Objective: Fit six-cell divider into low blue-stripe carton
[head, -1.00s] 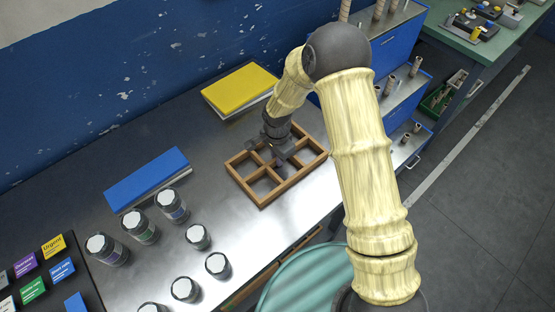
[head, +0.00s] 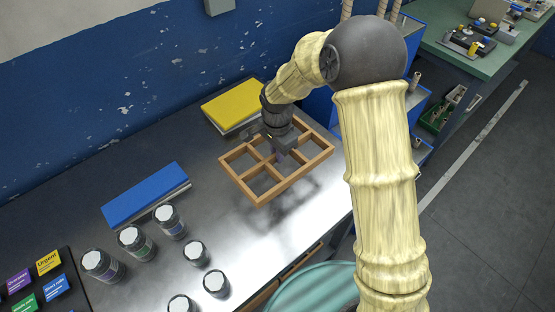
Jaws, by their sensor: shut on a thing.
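The six-cell divider (head: 246,188) is a brown wooden grid. It hangs above the steel table, with its shadow on the table below and to its right. My gripper (head: 281,155) is shut on the divider at an inner wall near its middle. The fingertips are small and partly hidden by the grid. No open low carton with a blue stripe can be made out. A flat blue-topped box (head: 145,193) lies on the table to the left, and I cannot tell whether it is that carton.
A yellow-topped flat box (head: 238,103) lies behind the divider. Several white-lidded jars (head: 132,239) stand at front left, near a dark board of coloured labels (head: 52,290). The blue wall bounds the back. Bare table lies between the jars and the divider.

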